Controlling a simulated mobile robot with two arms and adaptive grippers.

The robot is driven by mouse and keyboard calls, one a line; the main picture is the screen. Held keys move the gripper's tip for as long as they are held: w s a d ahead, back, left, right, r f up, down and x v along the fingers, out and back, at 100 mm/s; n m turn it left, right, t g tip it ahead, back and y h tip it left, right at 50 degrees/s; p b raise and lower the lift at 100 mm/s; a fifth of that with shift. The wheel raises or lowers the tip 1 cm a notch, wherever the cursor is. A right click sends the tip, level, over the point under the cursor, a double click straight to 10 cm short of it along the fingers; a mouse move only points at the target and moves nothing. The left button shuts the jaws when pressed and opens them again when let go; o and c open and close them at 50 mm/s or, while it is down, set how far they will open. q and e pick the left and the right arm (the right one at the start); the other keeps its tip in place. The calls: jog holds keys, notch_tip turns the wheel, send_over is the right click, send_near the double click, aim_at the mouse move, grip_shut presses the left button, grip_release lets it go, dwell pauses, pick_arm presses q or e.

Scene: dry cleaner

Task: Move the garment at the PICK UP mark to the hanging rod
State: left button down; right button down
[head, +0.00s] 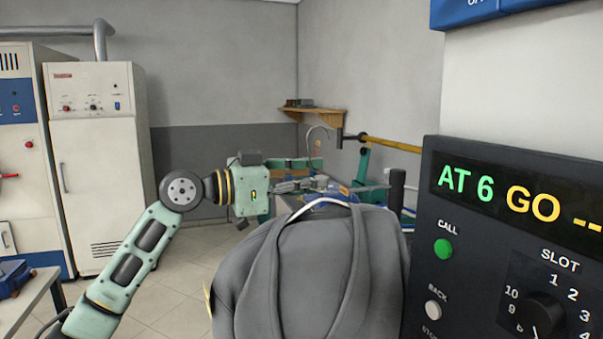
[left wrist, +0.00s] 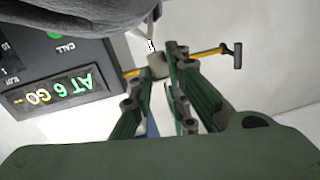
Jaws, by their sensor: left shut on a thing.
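A grey garment (head: 310,275) hangs on a pale hanger (head: 320,203), large in the front middle of the head view. My left gripper (head: 318,176) is above and behind its shoulders, shut on the hanger near its neck. A thin curved hook rises above the fingers. In the left wrist view the fingers (left wrist: 155,62) close at the hanger, and the garment (left wrist: 75,15) fills the top left. The yellow hanging rod (head: 392,143) is beyond, right of the hook; it also shows in the wrist view (left wrist: 208,52). Hook and rod look apart in the head view. No PICK UP mark shows.
A dark control panel (head: 515,235) reading "AT 6 GO" stands close at the right, beside the garment. A wooden wall shelf (head: 315,113) is at the back. White machines (head: 98,160) and a table (head: 25,295) are at the left. Floor between is clear.

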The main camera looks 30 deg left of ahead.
pick_arm(q)
jog(key=shift+d+r+p+x, duration=0.15)
jog(key=shift+p+x, duration=1.05)
jog(key=shift+x, duration=0.5)
jog(key=shift+d+r+p+x, duration=0.1)
jog(key=shift+r+p+x, duration=0.05)
jog(key=shift+p+x, duration=1.3)
jog(key=shift+d+p+x, duration=0.15)
jog(key=shift+p+x, duration=0.45)
jog(key=shift+x, duration=0.7)
jog(key=shift+d+p+x, duration=0.15)
jog(key=shift+p+x, duration=0.4)
jog(key=shift+x, duration=0.75)
jog(key=shift+s+f, duration=0.1)
jog(key=shift+s, duration=0.1)
jog(key=shift+a, duration=0.1)
jog(key=shift+b, duration=0.3)
jog(key=shift+w+m+g+h+b, duration=0.25)
jog(key=shift+m+g+h+b, duration=0.2)
jog(key=shift+m+h, duration=0.15)
jog(key=shift+w+d+m+g+h, duration=0.35)
jog(key=shift+m+g+h, duration=0.3)
jog(key=shift+m, duration=0.15)
